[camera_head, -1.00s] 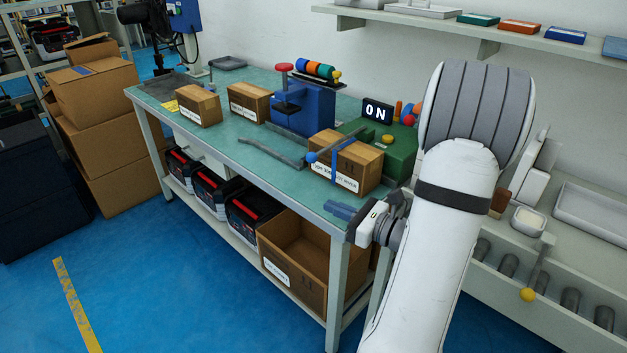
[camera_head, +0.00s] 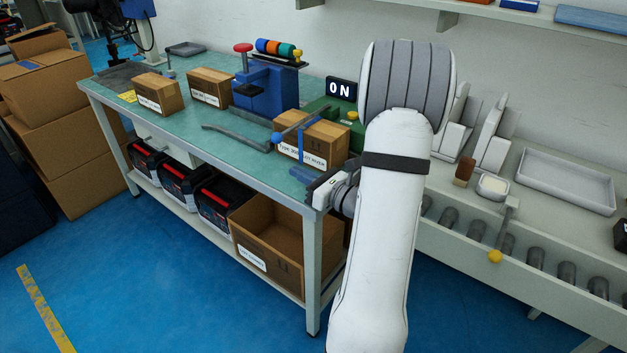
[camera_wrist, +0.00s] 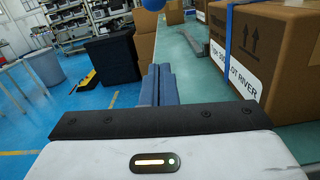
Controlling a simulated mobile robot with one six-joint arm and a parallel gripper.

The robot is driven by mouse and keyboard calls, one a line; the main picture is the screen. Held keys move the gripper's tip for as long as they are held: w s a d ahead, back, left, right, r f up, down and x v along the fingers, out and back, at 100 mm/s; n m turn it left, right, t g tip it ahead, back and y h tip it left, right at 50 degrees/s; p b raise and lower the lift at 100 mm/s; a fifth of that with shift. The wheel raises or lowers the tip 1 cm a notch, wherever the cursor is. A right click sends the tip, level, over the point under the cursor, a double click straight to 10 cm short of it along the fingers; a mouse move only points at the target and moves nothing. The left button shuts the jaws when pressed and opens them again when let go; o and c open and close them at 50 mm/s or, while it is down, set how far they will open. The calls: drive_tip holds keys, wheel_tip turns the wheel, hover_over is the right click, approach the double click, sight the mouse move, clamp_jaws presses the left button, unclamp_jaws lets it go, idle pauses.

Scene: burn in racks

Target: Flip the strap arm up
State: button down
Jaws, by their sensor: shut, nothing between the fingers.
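The strap arm (camera_head: 296,126) is a thin grey rod with a blue ball (camera_head: 277,137) at its lower left end. It slants down to the left across the front of a cardboard box (camera_head: 325,150) with a blue strap (camera_head: 301,142). In the wrist view the ball (camera_wrist: 152,4) is cut by the top edge, above the fingertips, and the strapped box (camera_wrist: 285,45) stands to the right. My gripper (camera_head: 297,176) has blue fingers and is shut and empty, just in front of and below the box, apart from the ball. The fingers (camera_wrist: 158,85) lie together in the wrist view.
The green table (camera_head: 185,125) also holds two cardboard boxes (camera_head: 158,93) (camera_head: 210,87), a blue press (camera_head: 265,95) and a dark bent bar (camera_head: 235,137). A green machine (camera_head: 356,135) with an ON sign stands behind the strapped box. A roller conveyor (camera_head: 560,262) is at right.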

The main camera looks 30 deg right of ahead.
drive_tip(key=x, duration=0.3)
drive_tip(key=shift+w+a, duration=0.2)
drive_tip(key=shift+w, duration=0.15)
wheel_tip(320, 180, up, 3)
drive_tip(key=shift+w+d+f, duration=0.1)
drive_tip(key=shift+w, duration=0.1)
drive_tip(key=shift+w+r, duration=0.15)
drive_tip(key=shift+r, duration=0.5)
